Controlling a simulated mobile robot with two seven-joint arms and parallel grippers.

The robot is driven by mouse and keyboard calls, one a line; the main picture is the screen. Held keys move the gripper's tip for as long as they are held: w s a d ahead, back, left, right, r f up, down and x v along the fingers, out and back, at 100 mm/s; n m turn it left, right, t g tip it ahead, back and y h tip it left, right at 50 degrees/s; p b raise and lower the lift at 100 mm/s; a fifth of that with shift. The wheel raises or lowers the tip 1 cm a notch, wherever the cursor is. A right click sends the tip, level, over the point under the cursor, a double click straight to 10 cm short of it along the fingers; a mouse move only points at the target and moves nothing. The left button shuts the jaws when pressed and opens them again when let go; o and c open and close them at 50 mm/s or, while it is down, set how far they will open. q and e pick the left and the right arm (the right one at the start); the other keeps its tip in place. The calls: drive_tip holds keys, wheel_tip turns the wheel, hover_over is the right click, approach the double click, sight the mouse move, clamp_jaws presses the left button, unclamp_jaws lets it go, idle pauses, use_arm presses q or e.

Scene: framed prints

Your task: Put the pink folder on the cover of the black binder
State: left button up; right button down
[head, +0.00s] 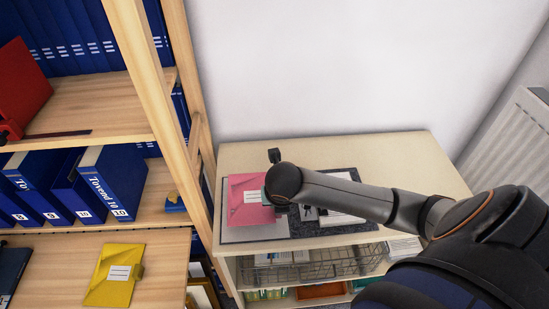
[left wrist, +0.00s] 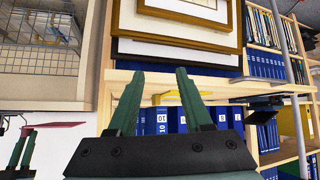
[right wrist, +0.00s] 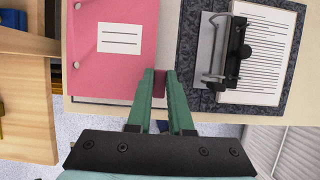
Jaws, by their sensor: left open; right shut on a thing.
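The pink folder (head: 247,190) has a white label and hangs flat over the left part of the open black binder (head: 345,230) on the cabinet. My right gripper (head: 277,202) is shut on the folder's dark pink tab; the grip shows in the right wrist view (right wrist: 160,78). The binder's dark speckled edge, metal clip and printed paper show beside the folder (right wrist: 186,40). In the left wrist view the folder (left wrist: 68,125) is edge-on, with a gap to the cabinet. My left gripper (left wrist: 158,75) is open and empty. The folder hides much of the left cover.
The pale cabinet (head: 290,150) has a wire basket (head: 310,268) below its top. A wooden shelf (head: 135,225) with blue binders (head: 112,185) stands at left. A yellow folder (head: 112,275) lies on it. A radiator (head: 510,135) is at right. The cabinet top's back is clear.

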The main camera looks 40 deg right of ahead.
drive_tip(key=shift+f, duration=2)
drive_tip(key=c, duration=0.8)
unclamp_jaws()
drive_tip(key=v, duration=1.2)
